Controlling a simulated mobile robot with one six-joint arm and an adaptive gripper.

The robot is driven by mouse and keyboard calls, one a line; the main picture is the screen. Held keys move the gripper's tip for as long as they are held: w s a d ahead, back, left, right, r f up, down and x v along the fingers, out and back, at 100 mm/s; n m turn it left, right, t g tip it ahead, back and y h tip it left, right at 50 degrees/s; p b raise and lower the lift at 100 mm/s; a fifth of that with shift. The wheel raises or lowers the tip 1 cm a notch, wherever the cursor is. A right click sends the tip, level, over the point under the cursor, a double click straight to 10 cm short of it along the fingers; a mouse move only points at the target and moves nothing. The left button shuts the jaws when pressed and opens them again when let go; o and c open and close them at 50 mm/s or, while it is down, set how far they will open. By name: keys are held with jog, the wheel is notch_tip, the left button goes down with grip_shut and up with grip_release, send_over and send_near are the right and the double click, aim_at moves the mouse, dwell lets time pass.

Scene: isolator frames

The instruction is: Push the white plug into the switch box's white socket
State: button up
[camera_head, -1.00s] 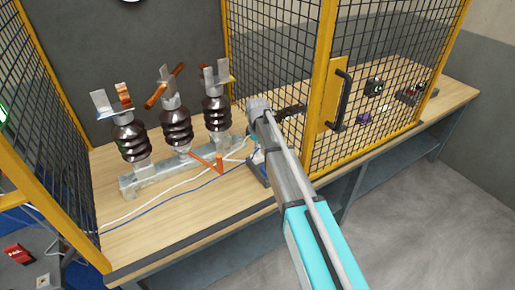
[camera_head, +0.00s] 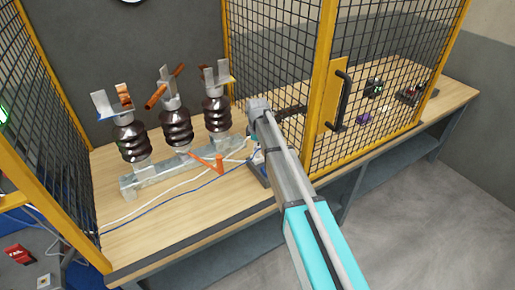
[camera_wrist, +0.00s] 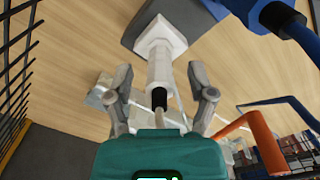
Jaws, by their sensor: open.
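The white plug (camera_wrist: 158,72) is in the wrist view, a pale cylinder with a black rear end and a cable running back towards my gripper. Its front meets the white socket (camera_wrist: 160,38), a faceted white piece on the dark grey switch box (camera_wrist: 190,22). I cannot tell how deep the plug sits. My gripper (camera_wrist: 161,80) is open, one finger on each side of the plug, with gaps visible. In the head view the switch box (camera_head: 257,171) shows only partly behind my arm, and the plug is hidden.
A blue connector (camera_wrist: 268,12) with a thick blue cable is at the upper right of the wrist view. An orange bent bar (camera_wrist: 262,140) is at the right. Brown insulators (camera_head: 176,128) stand left on the wooden bench (camera_head: 180,222). Yellow-framed mesh (camera_head: 318,100) is close to my arm.

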jog(key=shift+r+p, duration=3.95)
jog(key=shift+r, duration=0.15)
